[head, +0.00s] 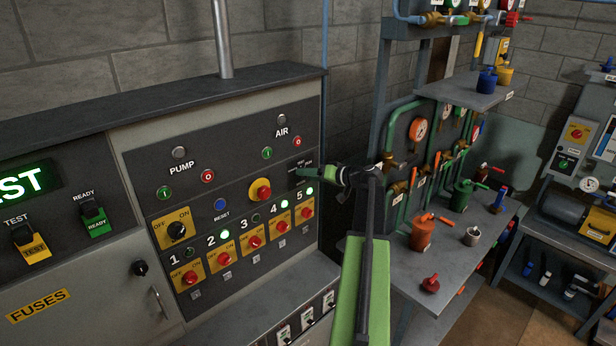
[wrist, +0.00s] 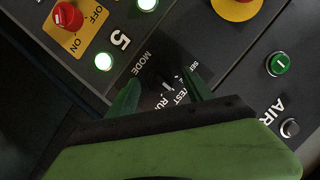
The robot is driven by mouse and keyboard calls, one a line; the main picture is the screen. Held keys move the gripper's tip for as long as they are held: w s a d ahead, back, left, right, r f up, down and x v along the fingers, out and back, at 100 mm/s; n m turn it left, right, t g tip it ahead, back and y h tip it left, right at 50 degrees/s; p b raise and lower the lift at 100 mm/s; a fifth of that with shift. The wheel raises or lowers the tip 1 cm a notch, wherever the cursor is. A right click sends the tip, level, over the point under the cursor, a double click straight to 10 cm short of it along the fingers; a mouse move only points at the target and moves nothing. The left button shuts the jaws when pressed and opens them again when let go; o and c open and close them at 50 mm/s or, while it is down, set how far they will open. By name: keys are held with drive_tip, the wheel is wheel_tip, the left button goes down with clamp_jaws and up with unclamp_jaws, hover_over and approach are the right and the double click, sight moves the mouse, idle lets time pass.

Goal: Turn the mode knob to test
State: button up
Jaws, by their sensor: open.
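The mode knob (wrist: 167,84) is a small dark knob on the dark panel, under the printed word MODE in the wrist view. Labels reading RUN, TEST and a partly cut third word stand around it; its pointing direction is too dark to tell. My gripper (wrist: 160,90) is open, with one green finger on each side of the knob; I cannot tell whether they touch it.
Close by are the red switch 5 (head: 306,212) with a lit green lamp, a red emergency button (head: 262,190) and the green AIR button (head: 267,153). A pipe bench (head: 470,225) stands right.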

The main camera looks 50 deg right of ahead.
drive_tip(key=p+v, duration=0.4)
drive_tip(key=v, duration=1.3)
drive_tip(key=shift+p, duration=0.4)
drive_tip(key=shift+r, duration=0.1)
drive_tip(key=w+a+f+n+g+y+b, duration=0.1)
drive_tip(key=w+a+f+g+b, duration=0.2)
drive_tip(key=w+a+f, duration=0.5)
drive_tip(key=w+a+f+n+g+y+b, duration=0.15)
drive_tip(key=a+f, duration=0.25)
drive_tip(key=a, duration=0.8)
drive_tip(key=w+a+f+n+g+y+b, duration=0.1)
drive_tip(key=w+a+f+g+b, duration=0.4)
drive_tip(key=a, duration=0.5)
drive_tip(key=s+a+f+n+g+h+b, duration=0.1)
drive_tip(key=s+a+f+h+b, duration=0.1)
drive_tip(key=a+f, duration=0.3)
drive_tip(key=s+a+f+g+h+b, duration=0.2)
drive_tip(key=a+f, duration=0.4)
drive_tip(key=a, duration=0.8)
drive_tip(key=s+a+f+n+g+h+b, duration=0.1)
drive_tip(key=a+f, duration=0.4)
drive_tip(key=a, duration=0.5)
drive_tip(key=shift+s+f+n+g+h+b, duration=0.3)
drive_tip(key=shift+s+g+h+b, duration=0.2)
drive_tip(key=shift+b, duration=0.65)
drive_tip(key=shift+w, duration=0.1)
